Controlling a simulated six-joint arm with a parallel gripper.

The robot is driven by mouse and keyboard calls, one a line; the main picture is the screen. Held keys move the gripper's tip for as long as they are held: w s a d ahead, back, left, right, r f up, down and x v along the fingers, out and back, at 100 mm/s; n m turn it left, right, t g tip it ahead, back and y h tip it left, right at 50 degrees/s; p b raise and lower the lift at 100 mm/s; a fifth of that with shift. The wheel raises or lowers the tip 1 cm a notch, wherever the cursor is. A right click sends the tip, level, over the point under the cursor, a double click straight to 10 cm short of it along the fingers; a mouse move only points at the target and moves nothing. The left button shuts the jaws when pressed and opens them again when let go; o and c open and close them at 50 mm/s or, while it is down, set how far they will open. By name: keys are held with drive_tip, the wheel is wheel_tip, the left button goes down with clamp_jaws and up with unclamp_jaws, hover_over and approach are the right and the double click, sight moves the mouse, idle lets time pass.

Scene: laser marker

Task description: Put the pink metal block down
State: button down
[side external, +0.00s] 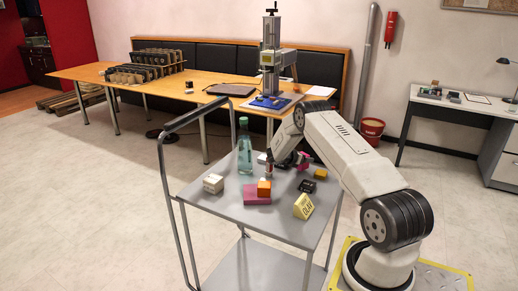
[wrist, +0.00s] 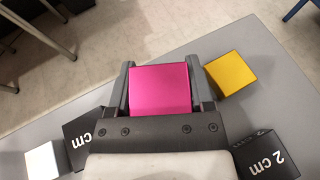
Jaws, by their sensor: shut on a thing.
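The pink metal block (wrist: 160,90) sits between the two fingers of my gripper (wrist: 160,85) in the wrist view, with a finger against each side. In the side external view a bit of pink (side external: 304,160) shows at my gripper (side external: 299,160), over the far right part of the grey cart top (side external: 225,200). The arm partly hides it there. I cannot tell whether the block touches the cart top.
In the wrist view a yellow block (wrist: 231,73) lies close right of my gripper, with black "2 cm" blocks (wrist: 265,155) (wrist: 80,140) on both sides.

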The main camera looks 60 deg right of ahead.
drive_tip(key=shift+f, duration=0.65)
drive_tip(key=shift+f, duration=0.1)
unclamp_jaws()
drive_tip(key=shift+f, duration=0.1)
drive_tip(key=shift+r, duration=0.2)
drive_tip(key=v, duration=1.1)
drive_tip(key=shift+w+a+r, duration=0.1)
drive_tip(key=shift+w+a, duration=0.1)
drive_tip(key=shift+a, duration=0.25)
